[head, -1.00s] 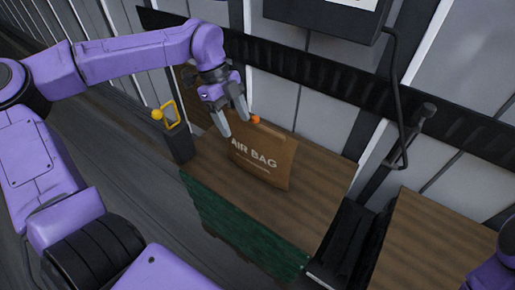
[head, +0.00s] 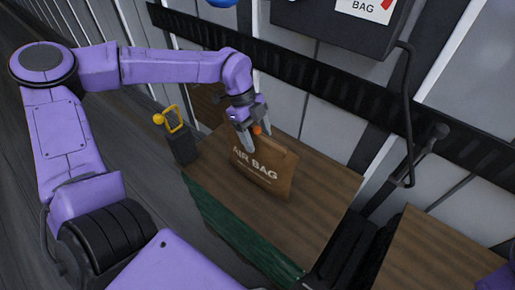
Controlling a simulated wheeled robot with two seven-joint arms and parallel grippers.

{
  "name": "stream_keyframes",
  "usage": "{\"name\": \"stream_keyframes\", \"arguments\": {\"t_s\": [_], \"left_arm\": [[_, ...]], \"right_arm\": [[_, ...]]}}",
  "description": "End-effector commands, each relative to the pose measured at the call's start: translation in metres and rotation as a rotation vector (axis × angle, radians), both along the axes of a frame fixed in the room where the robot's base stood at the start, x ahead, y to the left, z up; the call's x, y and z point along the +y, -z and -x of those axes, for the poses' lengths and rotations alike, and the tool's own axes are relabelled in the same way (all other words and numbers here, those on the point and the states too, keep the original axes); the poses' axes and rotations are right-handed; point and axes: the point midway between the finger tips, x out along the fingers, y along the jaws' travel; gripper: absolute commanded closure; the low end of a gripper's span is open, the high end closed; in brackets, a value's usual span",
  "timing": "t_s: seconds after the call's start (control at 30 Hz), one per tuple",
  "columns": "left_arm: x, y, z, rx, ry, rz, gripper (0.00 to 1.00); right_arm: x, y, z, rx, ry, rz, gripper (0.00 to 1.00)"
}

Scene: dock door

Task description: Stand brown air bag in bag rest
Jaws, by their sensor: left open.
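The brown air bag (head: 263,168), printed "AIR BAG", stands on a brown wooden surface with a slight tilt. An orange valve (head: 257,129) sits at its top edge. My left gripper (head: 256,134) is open at the bag's top edge, with its fingers on either side of the valve. I cannot tell whether the fingers touch the bag. A long black fixture (head: 350,250) lies to the right of the bag; I cannot tell whether it is the bag rest. My right gripper is out of view.
A dark post with a yellow handle (head: 172,120) stands left of the bag. A dark wall box (head: 350,25) labelled "BAG" hangs above, with a black pipe (head: 408,120) down its right side. Bare wooden surface (head: 325,195) lies right of the bag.

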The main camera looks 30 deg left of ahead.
Motion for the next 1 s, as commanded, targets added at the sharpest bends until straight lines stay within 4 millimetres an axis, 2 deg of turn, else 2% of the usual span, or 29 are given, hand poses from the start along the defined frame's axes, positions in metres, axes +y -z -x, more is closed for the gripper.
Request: {"name": "stream_keyframes", "arguments": {"t_s": [0.23,0.27,0.4,0.47,0.8,0.93,1.0], "left_arm": [[-0.002,0.005,0.000,-0.001,0.000,0.000,0.34],[-0.002,0.005,0.000,-0.001,0.000,0.000,0.37],[-0.002,0.005,0.000,-0.001,0.000,0.000,0.83],[-0.002,0.005,0.000,-0.001,0.000,0.000,1.00],[-0.002,0.003,0.000,-0.003,0.000,0.000,1.00],[-0.002,-0.009,-0.001,-0.008,0.000,0.001,1.00],[-0.002,-0.021,-0.001,-0.008,-0.001,0.001,1.00]], "right_arm": [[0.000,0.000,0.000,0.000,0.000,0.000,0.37],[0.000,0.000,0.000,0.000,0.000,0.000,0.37],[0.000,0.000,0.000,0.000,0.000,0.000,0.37],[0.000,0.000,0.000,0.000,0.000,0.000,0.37],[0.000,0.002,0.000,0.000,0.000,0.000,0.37],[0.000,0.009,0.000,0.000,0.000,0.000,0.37],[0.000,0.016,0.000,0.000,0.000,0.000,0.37]]}}
